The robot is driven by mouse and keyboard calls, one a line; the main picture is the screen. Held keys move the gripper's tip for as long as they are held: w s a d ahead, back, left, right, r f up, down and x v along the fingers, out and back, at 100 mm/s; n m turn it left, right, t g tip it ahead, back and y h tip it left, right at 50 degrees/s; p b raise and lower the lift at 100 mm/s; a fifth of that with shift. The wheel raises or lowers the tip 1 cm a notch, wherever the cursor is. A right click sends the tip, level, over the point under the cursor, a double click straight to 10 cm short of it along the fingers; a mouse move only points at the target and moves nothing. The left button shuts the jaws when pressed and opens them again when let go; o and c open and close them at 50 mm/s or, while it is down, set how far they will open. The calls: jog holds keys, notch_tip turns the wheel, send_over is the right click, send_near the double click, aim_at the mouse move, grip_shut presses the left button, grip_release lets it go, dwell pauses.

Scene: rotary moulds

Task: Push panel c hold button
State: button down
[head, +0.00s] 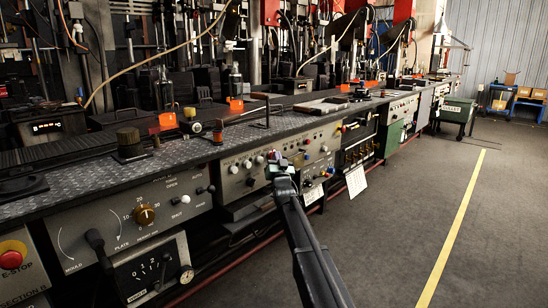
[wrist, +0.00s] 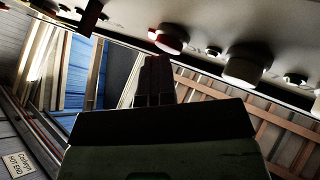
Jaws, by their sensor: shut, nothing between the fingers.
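My gripper (head: 279,160) is shut and empty. In the head view it is in front of a light control panel (head: 236,187) with a row of pale knobs (head: 248,163) and, to the right, coloured buttons (head: 323,149). In the wrist view the closed fingers (wrist: 155,68) point up at the panel (wrist: 215,15), close to a round button with a red part (wrist: 170,39). Whether they touch it I cannot tell. My gripper hides part of the panel in the head view. I cannot read which button is marked hold, nor a panel letter c.
A left panel (head: 165,192) carries an orange dial and a lever. A red E-stop (head: 12,254) is at far left. A larger round knob (wrist: 246,63) sits right of the fingertips in the wrist view. The floor (head: 400,225) right of the bench is clear.

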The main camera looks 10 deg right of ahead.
jog(key=shift+a, duration=0.15)
jog(key=s+d, duration=0.4)
jog(key=shift+s, duration=0.3)
dwell(1.1)
